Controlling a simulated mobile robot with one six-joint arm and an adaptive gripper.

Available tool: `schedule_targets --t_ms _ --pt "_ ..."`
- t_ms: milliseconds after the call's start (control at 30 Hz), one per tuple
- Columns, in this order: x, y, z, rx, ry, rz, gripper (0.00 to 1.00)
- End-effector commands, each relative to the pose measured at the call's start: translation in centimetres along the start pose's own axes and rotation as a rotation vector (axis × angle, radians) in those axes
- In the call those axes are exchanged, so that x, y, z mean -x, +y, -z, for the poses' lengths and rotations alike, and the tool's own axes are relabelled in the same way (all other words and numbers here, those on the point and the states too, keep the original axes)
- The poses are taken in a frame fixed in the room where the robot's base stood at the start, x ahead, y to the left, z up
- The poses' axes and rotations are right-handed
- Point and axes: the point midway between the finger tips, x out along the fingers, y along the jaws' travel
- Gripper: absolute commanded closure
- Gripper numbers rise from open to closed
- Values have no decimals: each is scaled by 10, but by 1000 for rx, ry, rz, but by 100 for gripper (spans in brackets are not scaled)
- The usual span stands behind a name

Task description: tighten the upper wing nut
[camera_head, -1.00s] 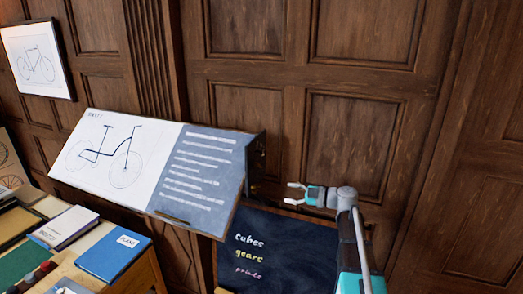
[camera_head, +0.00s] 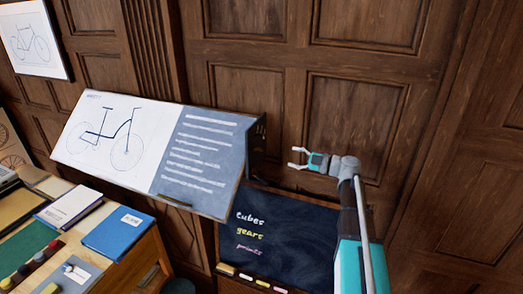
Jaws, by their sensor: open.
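The tilted drafting board (camera_head: 192,150) carries a bicycle drawing on its left half and a blue-grey sheet with pale lines of writing on its right half. A dark bracket (camera_head: 258,140) shows at its right end. I cannot make out any wing nut there; it is too small or hidden. My gripper (camera_head: 293,157) is open and empty, its two fingers pointing left. In the picture it is to the right of the bracket, with a gap between them.
A chalkboard (camera_head: 285,238) with coloured writing and a chalk ledge (camera_head: 256,281) stands below my gripper. A desk at lower left holds a blue book (camera_head: 118,232), a white book (camera_head: 68,208) and a green mat (camera_head: 25,243). Wood panelling is behind.

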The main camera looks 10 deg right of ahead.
Motion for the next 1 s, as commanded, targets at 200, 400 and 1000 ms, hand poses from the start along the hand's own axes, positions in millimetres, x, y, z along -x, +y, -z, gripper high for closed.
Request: schedule_targets --t_ms 200,400,1000 --pt "-18 0 0 0 1 1 36" --pt "-43 1 -1 0 0 1 36" --pt "-123 1 -1 0 -1 -1 36"
